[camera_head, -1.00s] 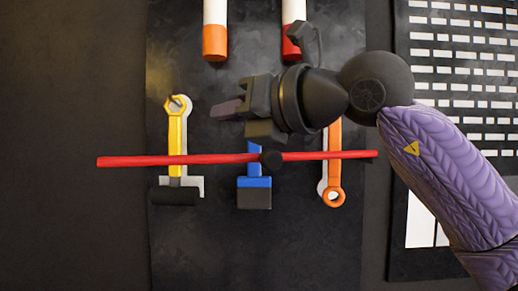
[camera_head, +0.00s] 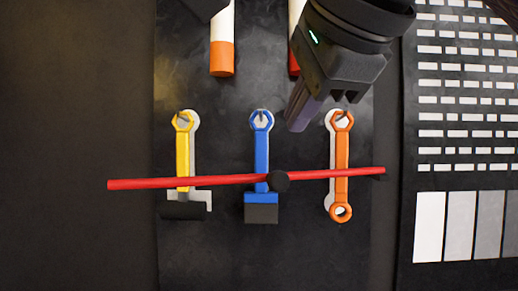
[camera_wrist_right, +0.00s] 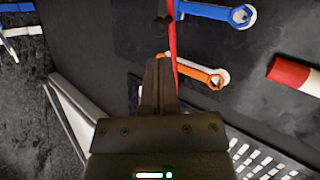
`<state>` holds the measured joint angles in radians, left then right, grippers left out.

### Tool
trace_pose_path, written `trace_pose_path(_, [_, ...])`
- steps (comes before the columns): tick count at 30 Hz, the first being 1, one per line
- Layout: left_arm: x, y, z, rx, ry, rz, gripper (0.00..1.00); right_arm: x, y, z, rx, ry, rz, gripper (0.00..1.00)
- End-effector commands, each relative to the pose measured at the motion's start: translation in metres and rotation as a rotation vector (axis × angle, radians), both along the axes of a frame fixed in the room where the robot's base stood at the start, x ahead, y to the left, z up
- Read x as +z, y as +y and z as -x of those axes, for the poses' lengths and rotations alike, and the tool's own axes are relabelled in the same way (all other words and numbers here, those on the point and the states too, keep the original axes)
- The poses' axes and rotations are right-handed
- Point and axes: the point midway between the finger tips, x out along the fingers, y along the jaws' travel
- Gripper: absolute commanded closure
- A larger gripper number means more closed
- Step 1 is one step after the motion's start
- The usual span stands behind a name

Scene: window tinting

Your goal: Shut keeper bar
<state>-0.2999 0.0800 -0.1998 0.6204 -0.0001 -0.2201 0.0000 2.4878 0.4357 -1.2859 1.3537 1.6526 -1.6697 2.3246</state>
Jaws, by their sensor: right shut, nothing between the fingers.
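The red keeper bar (camera_head: 215,181) lies nearly level across three hanging tools, its right end slightly higher. It has a dark round knob (camera_head: 278,181). The bar crosses a yellow tool (camera_head: 183,155), a blue tool (camera_head: 262,150) and an orange wrench (camera_head: 341,152). My right gripper (camera_head: 297,122) reaches down from the top, shut and empty, above the bar between the blue tool and orange wrench. In the right wrist view the bar (camera_wrist_right: 172,45) runs close beside the fingertips (camera_wrist_right: 161,62); contact cannot be told. My left gripper cannot be made out.
Orange-tipped (camera_head: 222,57) and red-tipped (camera_head: 294,62) white cylinders are at the top of the dark board (camera_head: 225,260). A panel with white rectangles (camera_head: 460,95) is at right. A dark shape (camera_head: 205,8) at the top edge is unclear. The left side is clear.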

Motion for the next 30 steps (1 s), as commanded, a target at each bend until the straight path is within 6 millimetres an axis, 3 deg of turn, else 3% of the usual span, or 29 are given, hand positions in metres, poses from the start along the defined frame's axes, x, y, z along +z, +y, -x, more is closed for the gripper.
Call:
trace_pose_path(5, [0.002,0.000,0.000,0.000,0.000,0.000,0.22,-0.014,0.003,-0.010,-0.004,0.031,0.002,1.00])
trace_pose_path(17, [0.019,0.000,0.000,0.000,-0.001,0.000,0.22,-0.065,0.023,-0.075,-0.002,0.029,0.002,1.00])
trace_pose_path(24, [0.039,0.000,-0.001,-0.001,-0.001,-0.001,0.22,-0.069,0.033,-0.105,-0.001,0.025,0.001,1.00])
trace_pose_path(30, [0.040,0.000,-0.001,0.000,-0.001,0.000,0.22,-0.073,0.034,-0.111,-0.001,0.024,0.000,1.00])
